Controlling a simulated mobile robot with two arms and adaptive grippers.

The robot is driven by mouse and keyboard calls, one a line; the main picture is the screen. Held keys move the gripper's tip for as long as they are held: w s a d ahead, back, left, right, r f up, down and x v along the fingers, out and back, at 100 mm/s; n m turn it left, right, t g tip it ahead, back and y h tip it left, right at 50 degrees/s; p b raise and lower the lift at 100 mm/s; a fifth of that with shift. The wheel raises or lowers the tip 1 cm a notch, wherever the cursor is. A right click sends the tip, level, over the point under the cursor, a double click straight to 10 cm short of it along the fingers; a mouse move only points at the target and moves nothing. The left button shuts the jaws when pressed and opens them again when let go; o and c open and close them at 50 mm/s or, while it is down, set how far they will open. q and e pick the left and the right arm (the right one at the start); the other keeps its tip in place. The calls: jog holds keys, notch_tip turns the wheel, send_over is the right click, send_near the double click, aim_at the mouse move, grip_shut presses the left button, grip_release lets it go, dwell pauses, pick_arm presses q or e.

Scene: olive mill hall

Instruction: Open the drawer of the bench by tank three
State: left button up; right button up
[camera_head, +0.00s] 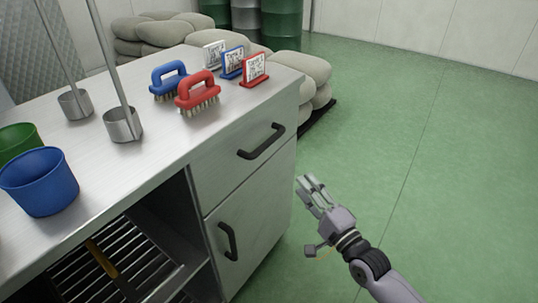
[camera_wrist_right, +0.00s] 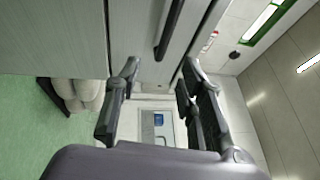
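The drawer (camera_head: 225,157) is at the top of the metal bench (camera_head: 150,160), above a cabinet door (camera_head: 250,215). Its front looks flush with the bench, so it appears shut. Its dark bar handle (camera_head: 262,141) also shows in the right wrist view (camera_wrist_right: 169,30), ahead of the fingers. My right gripper (camera_head: 312,184) is to the right of the bench front in the head view, apart from the handle. In the right wrist view its fingers (camera_wrist_right: 160,72) are spread with nothing between them. My left gripper is out of view.
On the bench top stand a blue brush (camera_head: 169,80), a red brush (camera_head: 198,93), small sign cards, metal dippers (camera_head: 123,124) and blue (camera_head: 39,181) and green buckets. The cabinet door has its own handle (camera_head: 228,241). Sacks (camera_head: 305,75) lie behind. Green floor is clear at right.

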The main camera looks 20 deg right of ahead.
aim_at(271, 141)
jog(key=x, duration=0.5)
jog(key=b+x, duration=0.1)
jog(key=x, duration=0.5)
jog(key=r+x, duration=0.1)
jog(key=x, duration=0.4)
jog(key=shift+w+a+r, duration=0.15)
jog(key=shift+w+a, duration=0.05)
jog(key=shift+w, duration=0.1)
jog(key=shift+w+a+r, duration=0.1)
jog(key=shift+w+a, duration=0.05)
jog(key=shift+w, duration=0.25)
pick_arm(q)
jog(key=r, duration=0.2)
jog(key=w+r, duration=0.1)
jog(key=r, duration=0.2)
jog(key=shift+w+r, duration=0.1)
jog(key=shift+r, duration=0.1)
pick_arm(e)
jog(key=shift+c, duration=0.5)
grip_shut()
